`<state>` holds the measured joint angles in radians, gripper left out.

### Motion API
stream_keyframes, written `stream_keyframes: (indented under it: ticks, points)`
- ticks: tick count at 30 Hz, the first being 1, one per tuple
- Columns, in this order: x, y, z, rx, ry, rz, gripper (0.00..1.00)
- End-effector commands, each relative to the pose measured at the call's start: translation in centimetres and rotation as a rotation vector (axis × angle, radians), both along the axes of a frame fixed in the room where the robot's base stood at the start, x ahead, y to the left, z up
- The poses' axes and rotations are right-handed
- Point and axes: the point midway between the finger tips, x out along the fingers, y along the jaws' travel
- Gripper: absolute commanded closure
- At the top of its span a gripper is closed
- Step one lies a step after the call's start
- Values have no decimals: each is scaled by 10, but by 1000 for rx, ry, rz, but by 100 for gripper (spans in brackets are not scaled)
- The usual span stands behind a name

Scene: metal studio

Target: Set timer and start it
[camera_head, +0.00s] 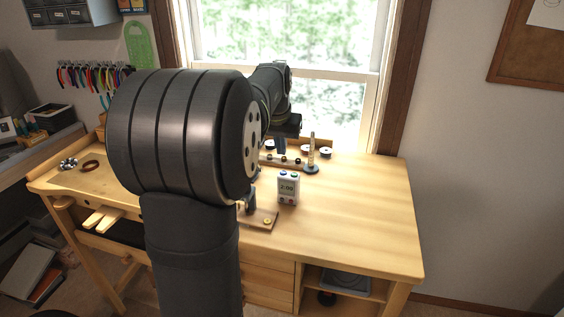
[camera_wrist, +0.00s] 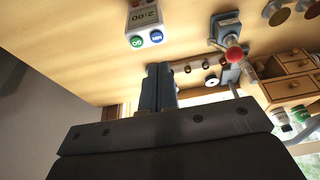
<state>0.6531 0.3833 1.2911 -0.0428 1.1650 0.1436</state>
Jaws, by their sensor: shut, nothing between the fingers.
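The timer (camera_head: 288,188) is a small white box standing upright on the wooden bench, with a display that seems to read 2:00; the last digit is small. In the wrist view the timer (camera_wrist: 146,14) is upside down at the top edge and partly cut off, with a green button (camera_wrist: 137,43) marked GO and a blue button (camera_wrist: 156,37) on its top. My gripper (camera_head: 281,149) is behind the timer in the head view, above the bench. In the wrist view my gripper (camera_wrist: 159,70) has its fingers together and empty, apart from the buttons.
A metal piece with a red ball (camera_wrist: 234,54) and a small wooden drawer unit (camera_wrist: 290,75) show in the wrist view. A post on a round base (camera_head: 311,155) stands behind the timer. A wooden board (camera_head: 262,219) lies left of it. The bench's right side (camera_head: 365,215) is clear.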

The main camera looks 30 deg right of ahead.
Motion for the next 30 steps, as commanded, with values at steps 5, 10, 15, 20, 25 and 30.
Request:
stream_keyframes:
  ticks: [5, 10, 15, 20, 25, 30]
  points:
    - [-7, 8, 38, -2, -4, 0, 100]
    - [-11, 12, 58, -3, -4, 0, 100]
    - [-13, 13, 64, -1, -3, 0, 100]
    - [-13, 13, 65, -1, -3, 0, 100]
    - [-13, 13, 65, -1, -3, 0, 100]
    - [-13, 13, 65, -1, -2, 0, 100]
